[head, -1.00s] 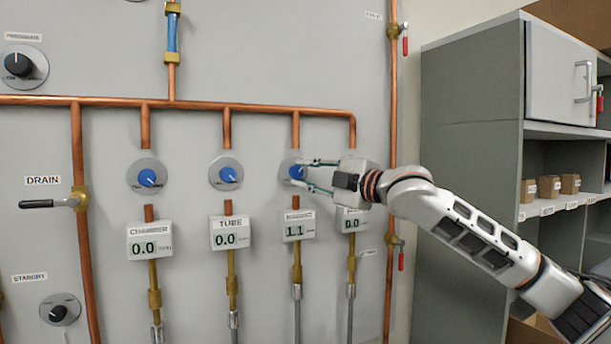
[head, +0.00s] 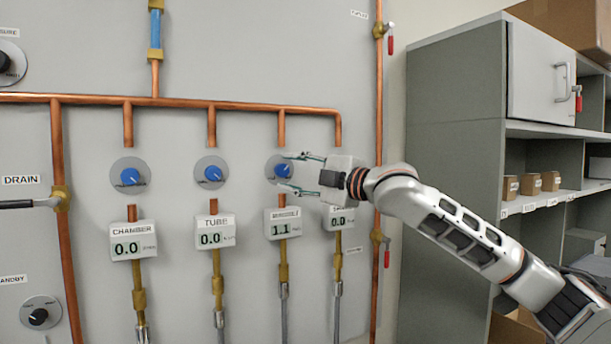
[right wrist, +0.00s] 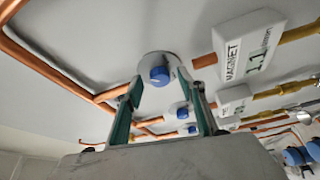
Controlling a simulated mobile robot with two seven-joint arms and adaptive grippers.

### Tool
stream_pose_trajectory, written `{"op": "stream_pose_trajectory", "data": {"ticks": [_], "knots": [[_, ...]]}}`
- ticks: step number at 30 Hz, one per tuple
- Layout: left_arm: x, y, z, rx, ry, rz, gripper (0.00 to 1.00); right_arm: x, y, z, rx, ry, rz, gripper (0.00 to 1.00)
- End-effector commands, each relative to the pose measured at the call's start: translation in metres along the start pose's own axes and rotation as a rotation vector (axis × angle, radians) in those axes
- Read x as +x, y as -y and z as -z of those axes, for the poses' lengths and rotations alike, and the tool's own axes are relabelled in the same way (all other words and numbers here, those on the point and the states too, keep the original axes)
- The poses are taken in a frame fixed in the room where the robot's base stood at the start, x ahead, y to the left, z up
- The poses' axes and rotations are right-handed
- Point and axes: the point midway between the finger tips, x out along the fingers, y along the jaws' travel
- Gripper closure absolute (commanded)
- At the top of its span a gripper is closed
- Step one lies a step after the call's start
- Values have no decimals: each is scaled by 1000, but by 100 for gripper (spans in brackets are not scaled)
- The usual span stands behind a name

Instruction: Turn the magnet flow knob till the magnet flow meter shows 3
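The magnet flow knob (head: 283,171) is a blue knob on a round grey plate on the panel; it also shows in the right wrist view (right wrist: 160,75). The magnet flow meter (head: 283,224) below it reads 1.1; its label and reading show sideways in the right wrist view (right wrist: 250,50). My right gripper (head: 285,173) is open. Its two fingers reach in from the right, one above and one below the knob, with visible gaps to it. My left gripper is out of view.
The chamber meter (head: 133,240) and tube meter (head: 215,232) read 0.0, with blue knobs above. My right gripper and arm partly cover a fourth meter (head: 341,220). Copper pipe (head: 240,106) runs above the knobs. A grey shelf cabinet (head: 455,150) stands right.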

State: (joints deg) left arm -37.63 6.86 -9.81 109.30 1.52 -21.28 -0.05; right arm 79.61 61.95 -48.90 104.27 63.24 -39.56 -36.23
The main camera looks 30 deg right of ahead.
Motion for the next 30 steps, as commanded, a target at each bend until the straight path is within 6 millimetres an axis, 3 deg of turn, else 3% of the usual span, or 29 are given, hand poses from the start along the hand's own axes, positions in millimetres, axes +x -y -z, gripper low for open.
{"op": "stream_pose_trajectory", "data": {"ticks": [18,30], "knots": [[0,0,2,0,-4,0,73,-100,0,-2,-3,4,0,60],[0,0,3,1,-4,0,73,-116,0,0,0,1,0,60]]}}
